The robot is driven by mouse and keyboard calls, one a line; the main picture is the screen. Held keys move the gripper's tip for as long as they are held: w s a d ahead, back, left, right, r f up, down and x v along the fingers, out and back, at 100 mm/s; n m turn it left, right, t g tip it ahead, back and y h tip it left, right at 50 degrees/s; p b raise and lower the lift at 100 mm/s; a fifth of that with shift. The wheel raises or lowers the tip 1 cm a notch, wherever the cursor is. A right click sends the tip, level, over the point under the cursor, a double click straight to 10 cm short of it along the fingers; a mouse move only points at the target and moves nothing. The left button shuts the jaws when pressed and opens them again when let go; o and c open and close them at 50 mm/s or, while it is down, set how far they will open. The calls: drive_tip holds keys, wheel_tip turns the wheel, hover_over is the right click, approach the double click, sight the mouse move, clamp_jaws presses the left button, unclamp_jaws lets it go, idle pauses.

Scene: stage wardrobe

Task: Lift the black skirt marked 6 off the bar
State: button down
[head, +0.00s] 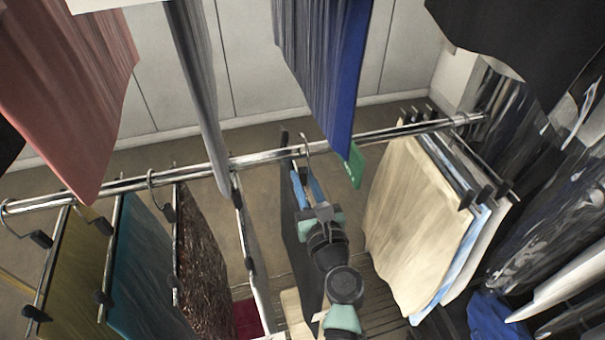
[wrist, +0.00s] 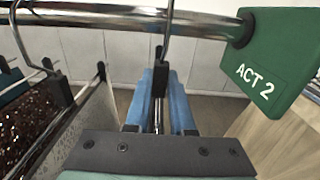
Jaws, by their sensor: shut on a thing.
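A black skirt (head: 290,225) hangs below the bar (head: 255,159), just left of my arm. No number 6 shows on its visible side. My gripper (head: 309,185) is just under the bar, its blue fingers pointing up toward it. In the wrist view the fingers (wrist: 161,98) are shut around the dark neck of a hanger (wrist: 159,62). The hanger's metal hook rises in front of the bar (wrist: 110,14); its top is outside the wrist view. In the head view the hook is at the bar. The skirt's lower part is partly hidden by my arm.
A green "ACT 2" divider (head: 353,164) hangs on the bar close to the right. Beyond it are cream garments (head: 408,215). To the left hang a white garment (head: 250,240), a speckled brown skirt (head: 203,270) and a teal skirt (head: 140,265). A blue garment (head: 335,70) hangs above.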

drive_tip(key=shift+p+v, duration=0.6)
drive_tip(key=shift+v, duration=2.65)
drive_tip(key=shift+r, duration=0.2)
